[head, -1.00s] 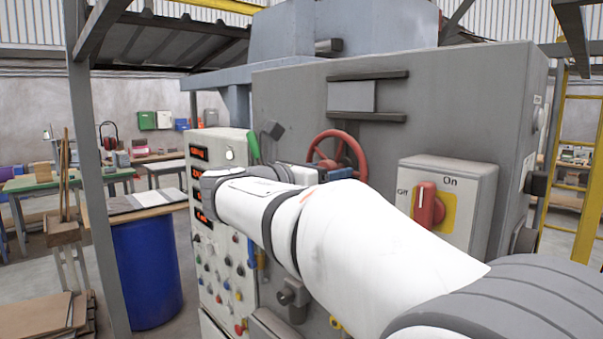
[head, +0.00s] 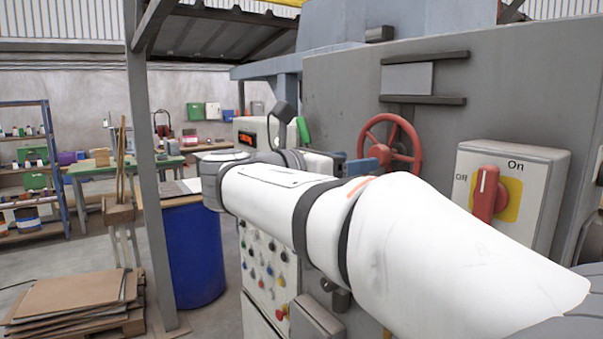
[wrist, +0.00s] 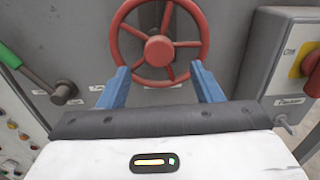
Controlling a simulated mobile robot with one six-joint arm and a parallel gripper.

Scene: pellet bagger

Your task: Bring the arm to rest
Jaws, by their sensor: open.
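My gripper (wrist: 158,80) shows in the wrist view with its two blue fingers spread apart and nothing between them. A red handwheel (wrist: 158,50) is on the grey machine face beyond the fingers; the gap between wheel and fingers is hard to judge. In the head view my white arm reaches from the lower right toward the control panel. The blue of my gripper (head: 358,170) shows left of the red handwheel (head: 392,145), partly hidden behind my arm.
A red rotary switch (head: 487,193) on a white box is right of my arm. A green-handled lever (wrist: 10,57) is at left in the wrist view. A blue barrel (head: 195,255), a steel post (head: 150,190) and stacked cardboard (head: 80,295) stand left, with open floor around.

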